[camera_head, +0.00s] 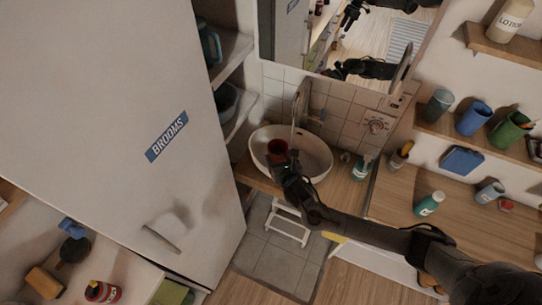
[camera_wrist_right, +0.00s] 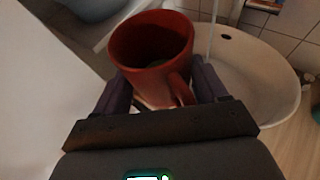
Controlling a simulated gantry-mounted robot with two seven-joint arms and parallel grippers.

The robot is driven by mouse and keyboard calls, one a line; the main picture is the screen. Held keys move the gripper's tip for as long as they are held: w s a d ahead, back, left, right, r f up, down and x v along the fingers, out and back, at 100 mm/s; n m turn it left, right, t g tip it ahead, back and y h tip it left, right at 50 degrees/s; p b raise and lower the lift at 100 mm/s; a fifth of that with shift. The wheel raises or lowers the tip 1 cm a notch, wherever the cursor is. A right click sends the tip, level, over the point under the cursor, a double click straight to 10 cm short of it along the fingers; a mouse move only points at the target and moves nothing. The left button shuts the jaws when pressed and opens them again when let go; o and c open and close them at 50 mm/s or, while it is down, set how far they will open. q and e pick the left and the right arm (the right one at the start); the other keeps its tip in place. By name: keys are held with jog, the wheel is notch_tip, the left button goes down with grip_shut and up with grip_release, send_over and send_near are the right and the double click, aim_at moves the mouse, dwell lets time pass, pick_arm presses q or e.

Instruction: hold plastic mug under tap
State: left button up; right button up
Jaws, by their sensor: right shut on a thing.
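A red mug (camera_wrist_right: 152,45) is in my right gripper (camera_wrist_right: 160,90), with its handle toward the gripper and its open top facing up. In the head view the mug (camera_head: 277,147) is over the left part of the white oval basin (camera_head: 318,160), and my right gripper (camera_head: 284,163) is shut on it. The tap (camera_head: 301,98) stands at the back of the basin, with a thin stream below it. In the right wrist view the stream (camera_wrist_right: 213,35) falls to the right of the mug, apart from it.
A tall white cupboard door labelled BROOMS (camera_head: 166,136) stands close on the left. Shelves with several cups and bottles are at the right. A small white step stool (camera_head: 288,222) stands below the basin.

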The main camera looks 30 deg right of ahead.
jog(key=shift+s+r, duration=0.1)
jog(key=shift+s, duration=0.05)
jog(key=shift+w+d+b, duration=0.4)
jog(key=shift+d+b, duration=0.2)
jog(key=shift+d, duration=0.15)
jog(key=w+d+b, duration=0.1)
jog(key=d, duration=0.2)
jog(key=shift+w+b, duration=0.35)
jog(key=shift+w+d+b, duration=0.4)
jog(key=shift+w+d, duration=0.2)
jog(key=shift+d, duration=0.25)
jog(key=w+d, duration=0.3)
jog(key=d, duration=0.2)
jog(key=shift+w+d+b, duration=0.15)
jog(key=shift+d+b, duration=0.1)
jog(key=shift+b, duration=0.1)
